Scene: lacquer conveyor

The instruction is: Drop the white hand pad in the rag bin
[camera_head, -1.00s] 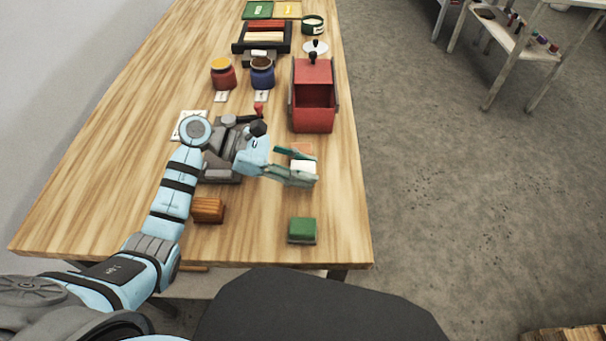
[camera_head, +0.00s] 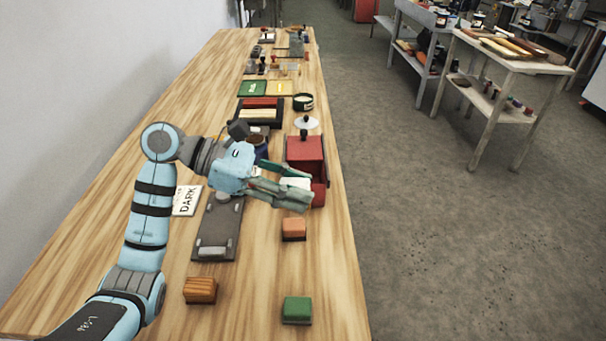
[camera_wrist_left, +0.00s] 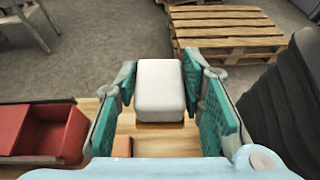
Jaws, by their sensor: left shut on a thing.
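The white hand pad (camera_head: 295,183) is a pale rounded block held between the fingers of my left gripper (camera_head: 304,189). In the left wrist view the pad (camera_wrist_left: 160,88) sits between the two green finger pads, with a thin brown underside showing. The gripper is shut on it, above the table. A red box-shaped bin (camera_head: 306,150) with a black knob stands just beyond the gripper, which covers part of its front. In the left wrist view the bin's open compartment (camera_wrist_left: 48,133) lies to the left of the pad. My right gripper is out of view.
An orange block (camera_head: 294,229), a green block (camera_head: 297,309) and a brown block (camera_head: 200,290) lie on the near table (camera_head: 260,275).

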